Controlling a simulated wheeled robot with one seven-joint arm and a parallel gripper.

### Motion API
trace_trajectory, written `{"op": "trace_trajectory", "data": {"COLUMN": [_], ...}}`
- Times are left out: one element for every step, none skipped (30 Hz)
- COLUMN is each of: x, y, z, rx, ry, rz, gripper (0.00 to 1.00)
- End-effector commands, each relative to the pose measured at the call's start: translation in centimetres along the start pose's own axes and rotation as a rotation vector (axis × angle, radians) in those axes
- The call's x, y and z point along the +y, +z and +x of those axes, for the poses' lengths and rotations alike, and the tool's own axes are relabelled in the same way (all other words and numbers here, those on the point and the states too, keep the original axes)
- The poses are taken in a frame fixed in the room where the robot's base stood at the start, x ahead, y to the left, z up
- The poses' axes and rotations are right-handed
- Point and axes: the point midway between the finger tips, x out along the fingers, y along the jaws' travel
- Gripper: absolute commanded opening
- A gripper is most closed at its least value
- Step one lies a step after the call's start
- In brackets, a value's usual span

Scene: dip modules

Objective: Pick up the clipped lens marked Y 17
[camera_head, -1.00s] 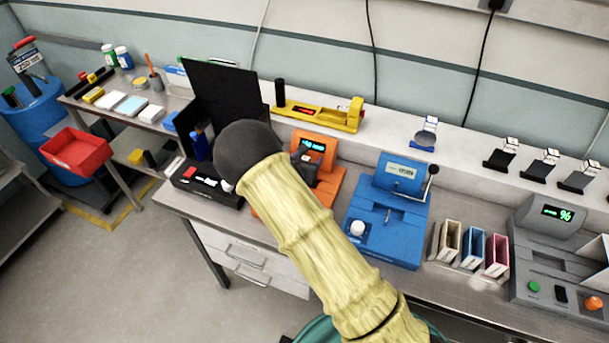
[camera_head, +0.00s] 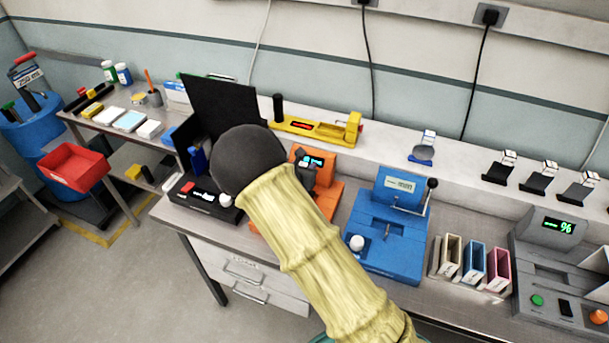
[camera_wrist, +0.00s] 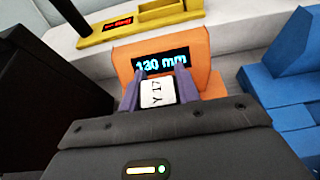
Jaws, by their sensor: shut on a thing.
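My gripper (camera_wrist: 160,84) is shut on a clip with a white tag marked Y 17 (camera_wrist: 157,92), held between its two purple fingers in the wrist view. The lens itself is hidden or cannot be made out behind the tag. Just beyond it is an orange device (camera_wrist: 208,52) whose display reads 130 mm. In the head view my gripper (camera_head: 304,172) is mostly behind my own arm, in front of the orange device (camera_head: 327,200). I cannot tell whether the clip touches the device.
A blue device with a lever (camera_head: 385,240) stands to the right. A black upright panel (camera_head: 220,105) is to the left. A yellow device (camera_head: 310,130) lies on the back ledge, with a lens in a blue stand (camera_head: 424,154). Coloured slotted holders (camera_head: 472,262) stand farther right.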

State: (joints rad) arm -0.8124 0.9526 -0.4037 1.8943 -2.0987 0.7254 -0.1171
Motion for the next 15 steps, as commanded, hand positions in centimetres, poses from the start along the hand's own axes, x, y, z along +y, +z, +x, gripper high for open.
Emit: {"op": "trace_trajectory", "data": {"x": [0.0, 0.0, 0.0, 0.0, 0.0, -0.1, -0.1, 0.0, -0.1, -0.1, -0.1, -0.1, -0.1, -0.1, -0.1], "y": [0.8, 1.3, 2.0, 2.5, 3.0, 3.6, 4.0, 4.5, 4.9, 5.2, 5.4, 5.6, 5.7, 5.8, 5.9], "z": [-0.3, -0.5, -0.8, -1.0, -1.2, -1.4, -1.6, -1.8, -2.0, -2.1, -2.2, -2.3, -2.3, -2.4, -2.4], "rx": [-0.001, -0.001, -0.002, -0.002, -0.002, -0.001, -0.001, -0.002, -0.002, -0.001, -0.001, 0.000, 0.001, 0.001, 0.001], "ry": [0.001, 0.001, 0.001, 0.000, 0.000, 0.000, 0.000, 0.000, -0.001, -0.001, -0.001, -0.001, -0.001, -0.001, -0.001], "rz": [0.006, 0.006, 0.006, 0.006, 0.006, 0.006, 0.005, 0.006, 0.005, 0.005, 0.003, 0.003, 0.002, 0.002, 0.001], "gripper": [0.00, 0.00, 0.00, 0.00, 0.00, 0.00, 0.00, 0.00, 0.00, 0.00, 0.00, 0.00, 0.00, 0.00, 0.00]}}
